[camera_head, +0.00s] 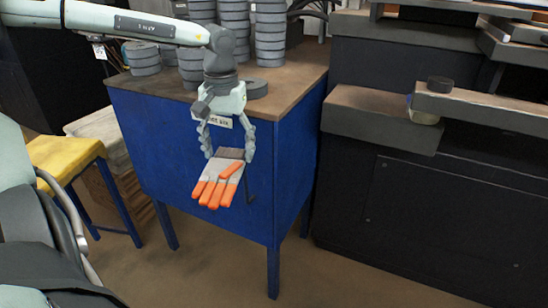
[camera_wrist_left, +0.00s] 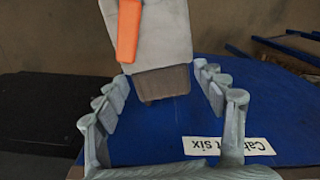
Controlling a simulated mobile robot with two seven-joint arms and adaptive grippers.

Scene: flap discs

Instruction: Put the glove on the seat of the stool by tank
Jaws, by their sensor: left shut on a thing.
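The glove (camera_head: 215,184) is grey with orange fingers and a dark cuff. My left gripper (camera_head: 229,153) is shut on its cuff and holds it in the air in front of the blue cabinet, fingers hanging down. In the left wrist view the glove (camera_wrist_left: 166,40) shows its grey palm and one orange finger, with the cuff between the fingertips of my left gripper (camera_wrist_left: 161,78). A stool with a yellow seat (camera_head: 65,152) and blue legs stands at the left; its seat looks bare where visible. I cannot make out a tank. My right gripper is not in view.
The blue cabinet (camera_head: 170,195) has a brown top with stacks of grey discs (camera_head: 269,30). A pale surface (camera_head: 100,128) stands between stool and cabinet. Dark counters (camera_head: 430,190) fill the right. The brown floor (camera_head: 215,275) in front is clear.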

